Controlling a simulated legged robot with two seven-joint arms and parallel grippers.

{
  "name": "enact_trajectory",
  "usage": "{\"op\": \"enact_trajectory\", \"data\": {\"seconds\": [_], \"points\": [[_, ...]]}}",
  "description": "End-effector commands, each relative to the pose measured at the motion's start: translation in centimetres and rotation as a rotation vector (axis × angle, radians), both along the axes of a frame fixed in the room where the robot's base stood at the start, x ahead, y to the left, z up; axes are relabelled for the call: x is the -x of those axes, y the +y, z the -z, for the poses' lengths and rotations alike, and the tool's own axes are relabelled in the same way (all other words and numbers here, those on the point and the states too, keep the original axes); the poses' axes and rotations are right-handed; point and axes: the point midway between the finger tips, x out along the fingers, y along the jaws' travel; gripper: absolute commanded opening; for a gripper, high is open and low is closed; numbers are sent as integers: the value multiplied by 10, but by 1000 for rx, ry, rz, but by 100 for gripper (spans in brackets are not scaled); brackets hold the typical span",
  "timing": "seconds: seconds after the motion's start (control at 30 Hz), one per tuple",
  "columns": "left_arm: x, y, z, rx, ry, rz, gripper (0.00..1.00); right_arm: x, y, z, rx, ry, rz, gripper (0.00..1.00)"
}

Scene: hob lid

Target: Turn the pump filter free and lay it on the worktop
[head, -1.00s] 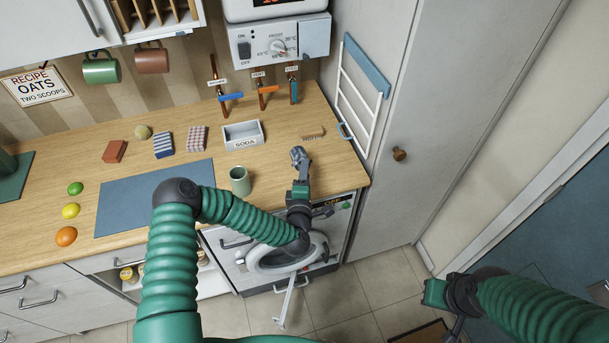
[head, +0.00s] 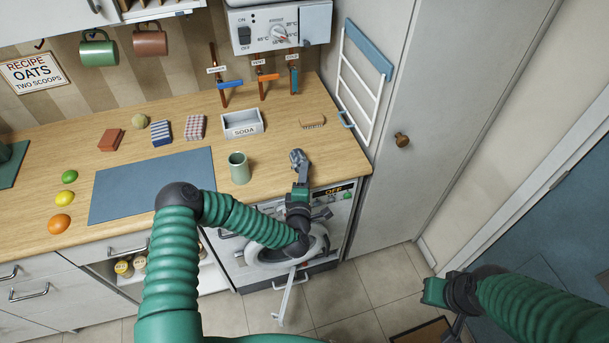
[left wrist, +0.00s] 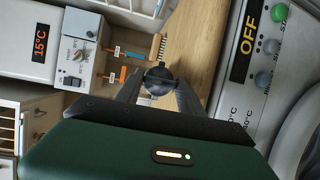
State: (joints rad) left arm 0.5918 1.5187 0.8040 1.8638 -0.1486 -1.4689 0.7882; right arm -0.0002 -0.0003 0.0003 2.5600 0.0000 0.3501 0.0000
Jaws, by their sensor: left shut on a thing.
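My left gripper (head: 298,160) is shut on a small dark grey round piece, which looks like the pump filter (left wrist: 158,78). In the left wrist view the filter sits between the two fingertips. In the head view the gripper and filter are over the front right part of the worktop (head: 275,160), right of the green cup. I cannot tell whether the filter touches the wood. The washing machine (head: 336,210) stands below, its display reading OFF. My right gripper (head: 445,293) is at the lower right, away from the worktop; its jaws are unclear.
A green cup (head: 239,168), a white soda box (head: 243,123) and a brush (head: 312,123) stand around the gripper. A blue mat (head: 150,186) lies to the left. A towel rail (head: 362,85) is at the right wall. Bare wood shows between cup and brush.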

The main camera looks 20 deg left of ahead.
Motion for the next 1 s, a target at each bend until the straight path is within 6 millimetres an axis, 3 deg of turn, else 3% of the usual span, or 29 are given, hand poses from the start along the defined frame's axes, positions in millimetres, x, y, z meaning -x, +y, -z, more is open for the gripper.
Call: {"op": "enact_trajectory", "data": {"seconds": [0.03, 0.07, 0.23, 0.77, 0.87, 1.0], "points": [[-1, -1, 0, 0, 0, 1, 2, 0, 0, 0, 0, 0, 0, 0], [-1, -1, 0, 0, 0, 1, 49, 0, 0, 0, 0, 0, 0, 0], [-1, -1, 1, 2, 2, 2, 70, 0, 0, 0, 0, 0, 1, 0], [3, -1, 6, 4, 13, 4, 70, 0, 0, 1, 0, 0, 0, 0], [15, -4, 6, 5, 15, 5, 70, 0, 0, 3, 0, 0, 1, 0], [49, -11, 3, 5, 15, 7, 70, 0, 0, 8, 0, 0, 1, 0]]}}
